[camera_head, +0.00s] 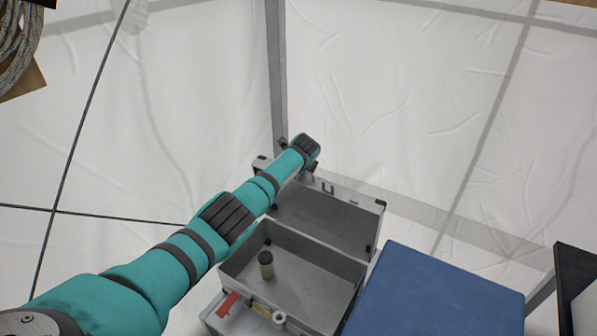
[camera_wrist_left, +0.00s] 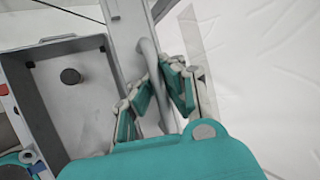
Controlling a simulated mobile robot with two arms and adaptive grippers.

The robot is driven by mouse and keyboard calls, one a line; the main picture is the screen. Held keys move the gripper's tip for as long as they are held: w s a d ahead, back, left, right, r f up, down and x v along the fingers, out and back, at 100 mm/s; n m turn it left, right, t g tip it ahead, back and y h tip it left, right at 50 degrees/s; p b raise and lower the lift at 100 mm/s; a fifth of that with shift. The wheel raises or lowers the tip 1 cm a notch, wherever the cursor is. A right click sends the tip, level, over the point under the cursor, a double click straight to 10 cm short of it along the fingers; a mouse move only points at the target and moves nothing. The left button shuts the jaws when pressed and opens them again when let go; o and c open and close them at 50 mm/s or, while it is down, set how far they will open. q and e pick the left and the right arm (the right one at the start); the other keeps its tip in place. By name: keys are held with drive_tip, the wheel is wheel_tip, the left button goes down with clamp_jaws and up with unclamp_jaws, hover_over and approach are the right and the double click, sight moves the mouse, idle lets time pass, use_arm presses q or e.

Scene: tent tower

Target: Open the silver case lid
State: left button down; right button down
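The silver case (camera_head: 295,275) stands with its lid (camera_head: 325,215) raised, tilted up at the back of the box. The case interior shows, and its rim shows at the left in the left wrist view (camera_wrist_left: 22,92). My left arm reaches over the case's left side, with its far end at the lid's left end. My right gripper is not in view.
A small dark-topped cylinder (camera_head: 266,264) stands inside the case. A blue box (camera_head: 435,295) is close on the case's right. A grey tent pole (camera_head: 276,75) and white tent walls rise behind. A black-edged object (camera_head: 576,285) stands at the far right.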

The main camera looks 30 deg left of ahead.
use_arm(q)
drive_tip(key=shift+w+r, duration=0.2)
drive_tip(key=shift+w, duration=0.05)
drive_tip(key=shift+w+r, duration=0.1)
drive_tip(key=c, duration=1.6)
unclamp_jaws()
drive_tip(key=shift+c, duration=0.2)
drive_tip(key=shift+s, duration=0.2)
drive_tip(key=shift+s+d+r, duration=0.2)
drive_tip(key=shift+d+r, duration=0.05)
drive_tip(key=shift+r, duration=0.1)
drive_tip(key=v, duration=1.1)
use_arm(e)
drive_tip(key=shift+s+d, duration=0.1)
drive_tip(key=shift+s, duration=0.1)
use_arm(q)
drive_tip(key=shift+c, duration=0.4)
